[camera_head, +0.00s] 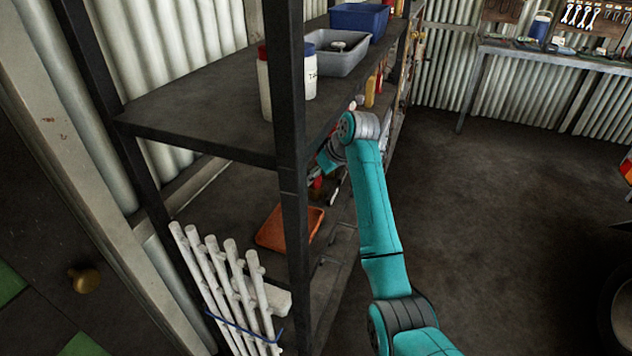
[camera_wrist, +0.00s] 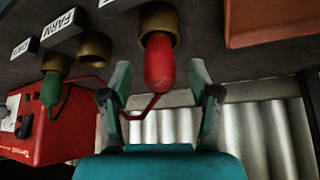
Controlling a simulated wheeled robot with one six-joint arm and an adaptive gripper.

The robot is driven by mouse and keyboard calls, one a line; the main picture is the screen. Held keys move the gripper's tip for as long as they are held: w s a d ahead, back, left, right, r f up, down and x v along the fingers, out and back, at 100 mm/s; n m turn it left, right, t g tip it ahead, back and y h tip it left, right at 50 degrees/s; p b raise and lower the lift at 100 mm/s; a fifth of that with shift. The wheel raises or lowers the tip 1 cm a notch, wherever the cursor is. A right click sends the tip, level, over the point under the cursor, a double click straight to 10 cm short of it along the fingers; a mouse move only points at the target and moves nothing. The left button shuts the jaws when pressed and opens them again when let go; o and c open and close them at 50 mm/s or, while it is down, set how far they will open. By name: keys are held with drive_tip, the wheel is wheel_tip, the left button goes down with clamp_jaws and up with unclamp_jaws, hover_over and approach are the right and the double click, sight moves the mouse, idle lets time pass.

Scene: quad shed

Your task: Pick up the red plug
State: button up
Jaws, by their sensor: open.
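The red plug (camera_wrist: 158,65) shows in the wrist view with one end in a brass-coloured ring holder (camera_wrist: 157,20) and a red cord running from its other end. My gripper (camera_wrist: 160,76) is open, with one finger on each side of the plug. The plug is between the fingertips, with a gap visible on both sides; I cannot tell the depth exactly. In the head view my gripper is mostly hidden by my wrist and the shelf post, and I cannot make out the plug there.
In the wrist view, a green plug (camera_wrist: 53,90) sits in another holder near a red box (camera_wrist: 60,130). An empty brass holder (camera_wrist: 95,48) lies between. An orange tray (camera_head: 290,228) is on the lower shelf. A dark shelf post (camera_head: 290,130) stands beside my arm.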

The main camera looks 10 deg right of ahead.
drive_tip(key=shift+w+a+f, duration=0.2)
drive_tip(key=shift+w+f, duration=0.1)
drive_tip(key=shift+f, duration=0.3)
clamp_jaws()
drive_tip(key=shift+r, duration=0.1)
